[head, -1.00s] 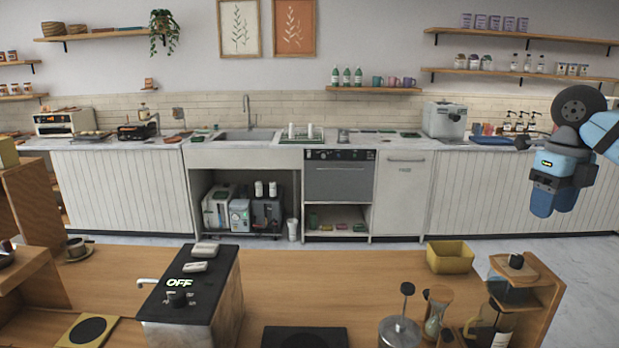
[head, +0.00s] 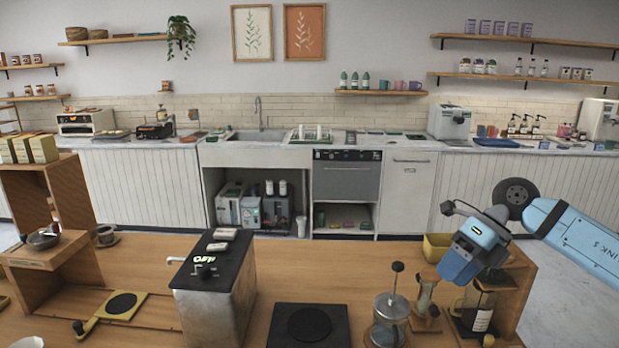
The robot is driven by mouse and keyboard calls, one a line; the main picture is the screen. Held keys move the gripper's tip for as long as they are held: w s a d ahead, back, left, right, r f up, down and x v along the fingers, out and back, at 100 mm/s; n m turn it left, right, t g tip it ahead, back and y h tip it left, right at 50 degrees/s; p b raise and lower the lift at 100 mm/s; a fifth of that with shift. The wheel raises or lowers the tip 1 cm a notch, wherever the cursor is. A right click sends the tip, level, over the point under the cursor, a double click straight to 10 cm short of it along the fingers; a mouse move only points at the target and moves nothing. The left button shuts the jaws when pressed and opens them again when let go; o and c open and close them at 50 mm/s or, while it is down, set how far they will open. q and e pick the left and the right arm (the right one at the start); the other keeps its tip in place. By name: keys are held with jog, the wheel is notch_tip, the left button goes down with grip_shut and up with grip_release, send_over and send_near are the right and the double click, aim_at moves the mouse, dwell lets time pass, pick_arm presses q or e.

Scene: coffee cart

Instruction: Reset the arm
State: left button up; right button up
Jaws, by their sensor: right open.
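My right gripper (head: 461,272) is blue and dark grey. It hangs above the right part of the wooden counter (head: 330,258), in front of a yellow box (head: 437,246) that it partly covers. Its fingers point down and to the left, and it holds nothing that I can see. Its arm comes in from the right edge. My left gripper is not in the head view.
Below the right gripper stand a glass coffee maker (head: 424,300), a French press (head: 390,315) and a wooden stand (head: 515,285) with a bottle. A black-topped machine (head: 215,285) reading OFF and a dark scale (head: 308,325) stand left. The counter's middle is clear.

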jog(key=s+a+f+m+t+y+p, duration=0.25)
jog(key=a+m+y, duration=0.25)
jog(key=a+y, duration=0.25)
jog(key=s+a+f+m+t+y+p, duration=0.25)
jog(key=a+m+y, duration=0.3)
jog(key=a, duration=0.35)
jog(key=s+d+f+m+t+h+p, duration=0.1)
jog(key=s+d+f+m+t+h, duration=0.15)
jog(key=f+m+t+h, duration=0.65)
jog(key=s+d+f+m+t+h+p, duration=0.1)
jog(key=s+d+f+m+t+h, duration=0.2)
jog(key=m, duration=0.9)
jog(key=s+d+f+m+g+h+p, duration=0.1)
jog(key=s+f+m+g+h, duration=0.3)
jog(key=s+f, duration=0.9)
jog(key=s+m+h, duration=0.1)
jog(key=m, duration=0.2)
jog(key=shift+s+d+f+g+p, duration=0.15)
jog(key=shift+s+f+g+p, duration=0.1)
jog(key=shift+g+p, duration=0.15)
